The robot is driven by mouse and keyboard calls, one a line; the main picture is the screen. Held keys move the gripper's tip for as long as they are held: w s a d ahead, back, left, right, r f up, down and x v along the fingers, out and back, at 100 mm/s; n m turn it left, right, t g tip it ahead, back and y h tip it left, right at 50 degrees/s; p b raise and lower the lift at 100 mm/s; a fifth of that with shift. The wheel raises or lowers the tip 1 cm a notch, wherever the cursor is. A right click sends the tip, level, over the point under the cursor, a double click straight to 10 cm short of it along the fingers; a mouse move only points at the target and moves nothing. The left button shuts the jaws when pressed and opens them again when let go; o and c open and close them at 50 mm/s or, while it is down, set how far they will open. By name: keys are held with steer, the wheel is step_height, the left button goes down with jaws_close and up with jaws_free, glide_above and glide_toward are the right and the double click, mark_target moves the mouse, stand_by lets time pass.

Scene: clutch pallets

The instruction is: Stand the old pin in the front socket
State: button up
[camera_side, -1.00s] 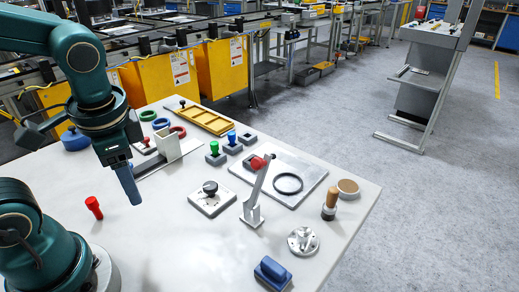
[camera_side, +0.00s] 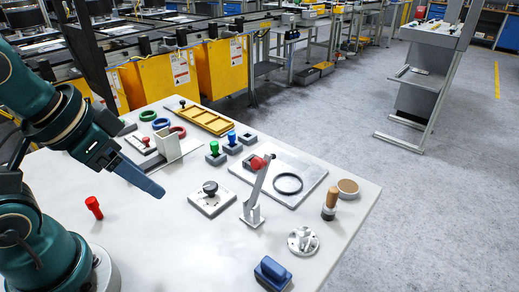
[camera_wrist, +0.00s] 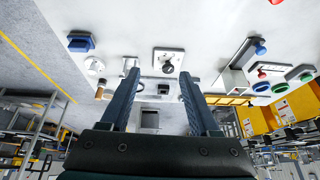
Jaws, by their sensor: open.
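A red pin (camera_side: 94,207) stands apart on the bare table at the left. A green pin (camera_side: 214,148) stands in the nearest of several small grey socket blocks, and a blue pin (camera_side: 231,137) stands in the block behind it. A third grey block (camera_side: 250,138) shows no pin. No mark tells me which pin is the old one. My gripper (camera_side: 160,192) is above the table, between the red pin and the knob plate. Its two fingers (camera_wrist: 157,74) are spread with nothing between them in the wrist view.
A black-knob plate (camera_side: 211,203), an upright lever (camera_side: 252,208), a wooden-handled tool (camera_side: 329,207), a metal flange (camera_side: 303,241) and a blue block (camera_side: 272,272) stand across the table. A white upright holder (camera_side: 167,147) stands behind my gripper. The front left table is mostly clear.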

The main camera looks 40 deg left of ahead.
mark_target(92, 200)
steer(key=s+a+f+m+g+y, duration=0.1)
steer(key=a+f+m+g+y, duration=0.1)
steer(key=a, duration=0.3)
steer(key=s+a+f+m+g+y, duration=0.1)
steer(key=a+f+m+g, duration=0.2)
steer(key=a+f+g, duration=0.2)
steer(key=s+a+f+m+g+y, duration=0.2)
steer(key=a+f+g, duration=0.1)
steer(key=a, duration=0.1)
steer(key=shift+s+a+f+m+g+y, duration=0.1)
steer(key=shift+a+f+m+g+y, duration=0.2)
steer(key=shift+a+f+m+g, duration=0.1)
steer(key=shift+s+a+f+m+g+y, duration=0.3)
steer(key=shift+a+f+m+g, duration=0.1)
steer(key=shift+a, duration=0.1)
steer(key=shift+x, duration=2.6)
steer(key=shift+c, duration=0.3)
jaws_close()
